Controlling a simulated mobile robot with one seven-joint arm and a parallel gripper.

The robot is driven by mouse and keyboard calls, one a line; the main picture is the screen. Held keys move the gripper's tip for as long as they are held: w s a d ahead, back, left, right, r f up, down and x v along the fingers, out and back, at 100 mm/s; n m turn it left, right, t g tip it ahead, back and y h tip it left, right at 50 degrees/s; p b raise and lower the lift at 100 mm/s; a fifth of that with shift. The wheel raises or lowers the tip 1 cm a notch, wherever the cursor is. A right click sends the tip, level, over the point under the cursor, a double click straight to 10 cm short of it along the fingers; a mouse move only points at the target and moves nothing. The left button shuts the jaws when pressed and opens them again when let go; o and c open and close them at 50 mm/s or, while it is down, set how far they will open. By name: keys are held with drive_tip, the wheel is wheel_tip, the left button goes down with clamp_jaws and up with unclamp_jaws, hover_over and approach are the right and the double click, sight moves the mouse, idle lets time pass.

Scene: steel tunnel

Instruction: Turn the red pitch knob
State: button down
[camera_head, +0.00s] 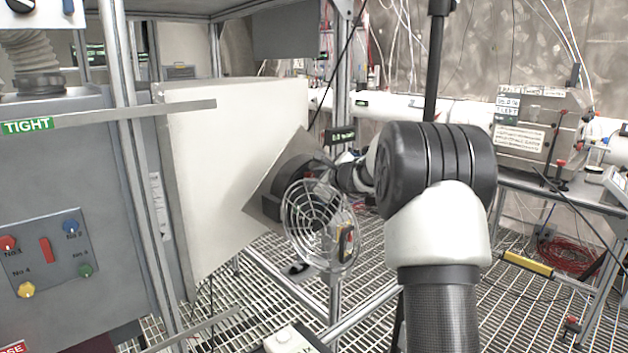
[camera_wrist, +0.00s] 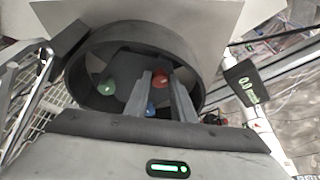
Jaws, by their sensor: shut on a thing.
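The red pitch knob (camera_wrist: 158,77) sits inside a dark round housing (camera_wrist: 92,50) in the wrist view. The fingers of my gripper (camera_wrist: 160,84) reach into the housing and are closed on the red knob, which shows between their tips. A green knob (camera_wrist: 107,84) is to the left of the fingers, and a blue knob (camera_wrist: 151,109) shows low between them. In the head view, the housing (camera_head: 293,172) is on a tilted grey plate behind a round wire guard (camera_head: 316,222); the fingertips are too small there to make out.
A large white box (camera_head: 235,130) stands behind the plate. A small display (camera_wrist: 246,88) is right of the housing. A grey cabinet (camera_head: 60,180) with several coloured knobs stands at left. A bench with a metal case (camera_head: 540,130) is at right, above grated floor (camera_head: 265,310).

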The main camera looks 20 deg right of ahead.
drive_tip(key=c, duration=1.5)
unclamp_jaws()
drive_tip(key=shift+r+p, duration=0.1)
drive_tip(key=shift+p, duration=0.3)
drive_tip(key=m+p, duration=0.1)
drive_tip(key=p, duration=0.3)
drive_tip(key=shift+r, duration=0.4)
drive_tip(key=m+y+p, duration=0.1)
drive_tip(key=p, duration=0.4)
drive_tip(key=m+g+p, duration=0.1)
drive_tip(key=p, duration=0.5)
drive_tip(key=m+y+p, duration=0.1)
drive_tip(key=p, duration=0.5)
drive_tip(key=shift+d+m+g+y, duration=0.25)
drive_tip(key=shift+m+g+y, duration=0.05)
drive_tip(key=a+b+v, duration=0.1)
drive_tip(key=b+v, duration=0.1)
drive_tip(key=v, duration=1)
drive_tip(key=s+a+r+n+g+y, duration=0.1)
drive_tip(key=s+a+r+n, duration=0.3)
drive_tip(key=a, duration=0.3)
drive_tip(key=s+a+r+n+g+y+p, duration=0.1)
drive_tip(key=s+a+r+n+g, duration=0.1)
drive_tip(key=a, duration=0.5)
drive_tip(key=s+a+r+n+g+y, duration=0.1)
drive_tip(key=s+a+r+n, duration=0.4)
drive_tip(key=a+r+n, duration=0.1)
drive_tip(key=shift+s+a+n+g+p, duration=0.35)
drive_tip(key=shift+a+n, duration=0.2)
drive_tip(key=shift+n, duration=0.55)
